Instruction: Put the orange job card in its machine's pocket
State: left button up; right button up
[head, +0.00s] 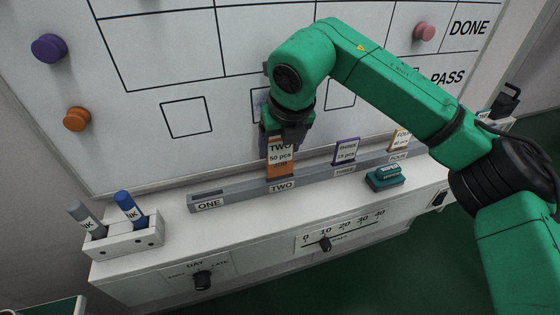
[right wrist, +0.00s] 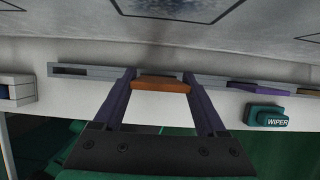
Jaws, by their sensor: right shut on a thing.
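The orange job card (head: 279,168), marked TWO and 50 pcs, stands upright at the TWO place of the grey card rail (head: 233,195). My right gripper (head: 284,139) is shut on the card's upper part from above. In the right wrist view the card (right wrist: 160,84) shows edge-on between the two fingers of the right gripper (right wrist: 160,88). Whether its lower edge sits in the rail slot is hard to tell. The ONE place is empty. My left gripper is not in view.
A purple THREE card (head: 346,151) and a tan FOUR card (head: 399,139) stand in the rail. A teal wiper (head: 385,178) lies on the ledge. A pen holder (head: 124,239) with two markers is at left.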

aim_at(280, 157)
notch_tip(280, 157, down, 4)
jog(key=shift+f, duration=0.15)
jog(key=o, duration=1.3)
jog(key=shift+c, duration=0.2)
jog(key=shift+r, duration=0.4)
jog(key=v, duration=1.1)
jog(key=shift+r, duration=0.3)
jog(key=shift+s+d, duration=0.1)
jog(key=shift+s, duration=0.05)
